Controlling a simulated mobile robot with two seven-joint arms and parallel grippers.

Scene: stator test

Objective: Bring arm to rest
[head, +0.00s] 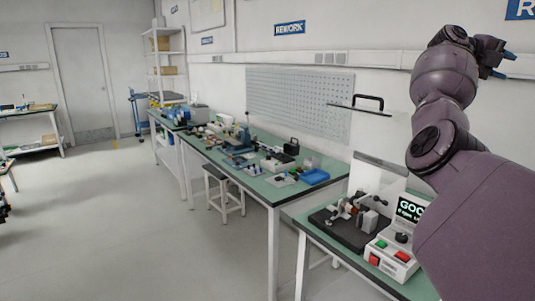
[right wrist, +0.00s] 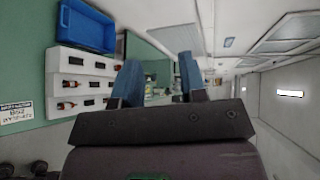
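My right arm is raised on the right of the head view. Its gripper (head: 507,65) is high in front of the wall, above the test bench and apart from it. In the right wrist view the two blue fingers of the right gripper (right wrist: 159,65) stand apart with nothing between them. My left gripper cannot be made out in either view.
A test station (head: 392,258) with red and green buttons and a lit screen reading "GOO…", partly hidden by my arm, stands beside a black fixture (head: 340,232). A clear cover with a black handle (head: 369,101) is raised above. A long green workbench (head: 262,187) holds parts and a blue bin (right wrist: 86,25).

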